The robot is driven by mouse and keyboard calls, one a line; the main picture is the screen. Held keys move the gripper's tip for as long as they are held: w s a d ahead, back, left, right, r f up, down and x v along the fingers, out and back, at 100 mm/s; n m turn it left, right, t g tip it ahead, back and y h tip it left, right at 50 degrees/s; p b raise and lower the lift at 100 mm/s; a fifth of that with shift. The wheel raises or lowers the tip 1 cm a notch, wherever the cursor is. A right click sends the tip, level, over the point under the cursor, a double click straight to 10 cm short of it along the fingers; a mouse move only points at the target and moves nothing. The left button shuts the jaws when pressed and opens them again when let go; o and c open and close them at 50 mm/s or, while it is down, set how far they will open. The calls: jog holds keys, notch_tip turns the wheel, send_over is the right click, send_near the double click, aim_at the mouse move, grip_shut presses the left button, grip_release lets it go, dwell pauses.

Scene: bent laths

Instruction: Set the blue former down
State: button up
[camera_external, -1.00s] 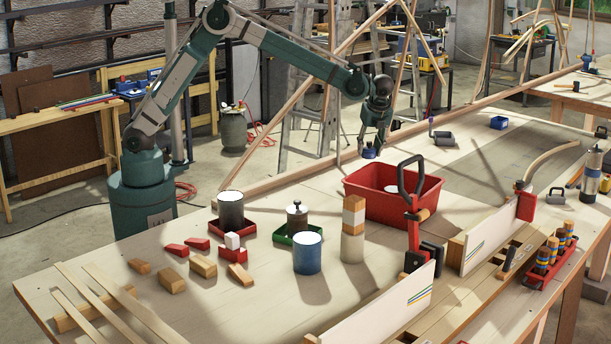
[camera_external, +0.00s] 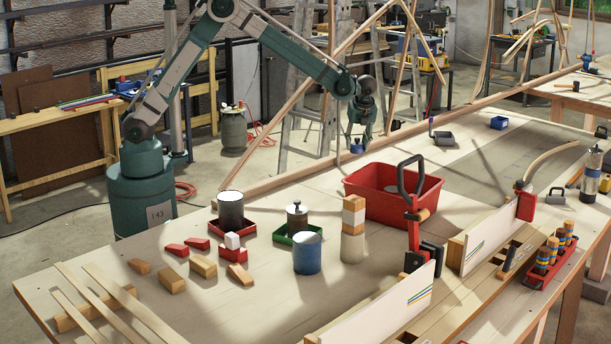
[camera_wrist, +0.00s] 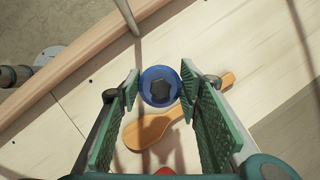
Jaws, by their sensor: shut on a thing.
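My gripper (camera_external: 358,138) is above the table behind the red bin, pointing down. It is shut on the blue former (camera_external: 357,147), which shows as a small blue piece at the fingertips. In the wrist view the blue former (camera_wrist: 148,92) is round with a dark angular centre and sits between the two green finger pads (camera_wrist: 160,88). It appears to be held above the wooden table top. Its underside is hidden.
An orange-brown wooden tool (camera_wrist: 150,131) lies below the former in the wrist view. A curved wooden edge strip (camera_wrist: 75,68) runs at upper left. The red bin (camera_external: 366,212) stands in front of my gripper. A blue-sided can (camera_external: 307,256) and blocks stand nearer.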

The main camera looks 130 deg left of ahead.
aim_at(359, 151)
jog(key=shift+f, duration=3.15)
jog(key=shift+f, duration=1.85)
jog(key=shift+f, duration=0.1)
jog(key=o, duration=1)
jog(key=shift+o, duration=0.2)
jog(key=v, duration=1.2)
